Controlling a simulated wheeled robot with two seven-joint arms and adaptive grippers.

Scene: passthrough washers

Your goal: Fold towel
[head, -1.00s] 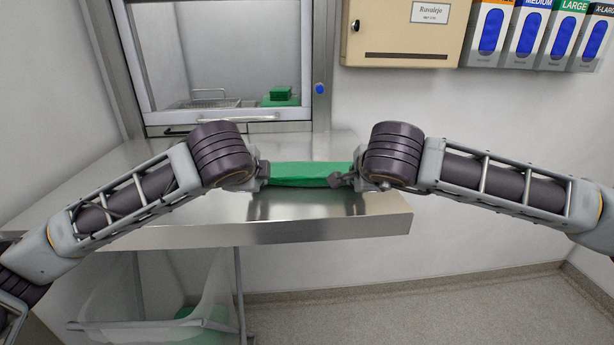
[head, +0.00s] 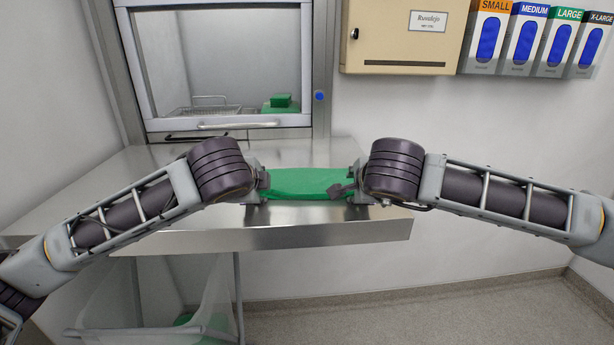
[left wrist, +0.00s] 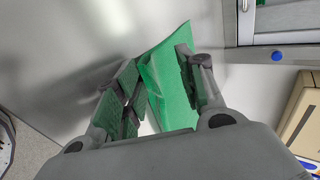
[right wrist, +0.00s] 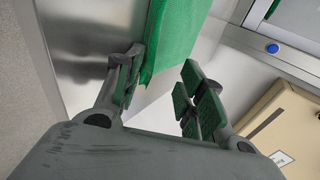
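The green towel (head: 308,183) lies as a narrow strip on the steel table (head: 180,228) near its front edge, between my two grippers. My left gripper (head: 262,187) is at the towel's left end. In the left wrist view its fingers (left wrist: 158,88) are spread, with the towel (left wrist: 170,85) between them. My right gripper (head: 358,192) is at the towel's right end. My wrists partly hide the towel's ends in the head view.
A metal-framed passthrough window (head: 225,60) stands behind the table, with a wire basket and green items (head: 280,103) inside. A beige box (head: 402,38) and glove dispensers (head: 520,38) hang on the right wall. The table's left part is clear.

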